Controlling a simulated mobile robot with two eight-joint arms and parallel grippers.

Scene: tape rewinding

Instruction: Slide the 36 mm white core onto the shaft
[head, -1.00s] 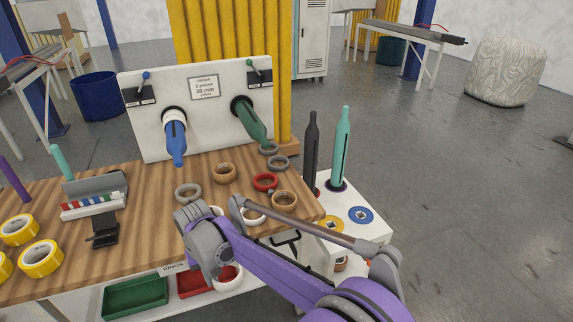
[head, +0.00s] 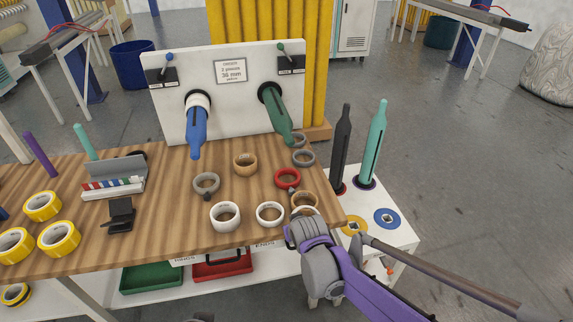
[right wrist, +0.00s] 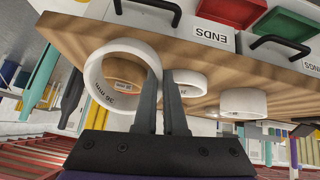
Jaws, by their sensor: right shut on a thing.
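My right gripper (right wrist: 160,95) is shut on the wall of a white core (right wrist: 95,85) whose small print looks like "36 mm". In the head view this core (head: 306,210) shows only in part behind my right gripper (head: 300,222), at the table's front right edge. Two other white cores, one left (head: 225,217) and one middle (head: 270,213), stand to its left. On the white panel (head: 235,112), a blue shaft (head: 197,135) and a green shaft (head: 277,112) point forward and down, with no core visible on their slim parts. My left gripper is out of view.
A red ring (head: 288,178), tan rings and grey rings lie between the cores and panel. Yellow tape rolls (head: 58,238) are at left. A dark post (head: 341,145) and a teal post (head: 373,140) stand on the right side stand (head: 395,240).

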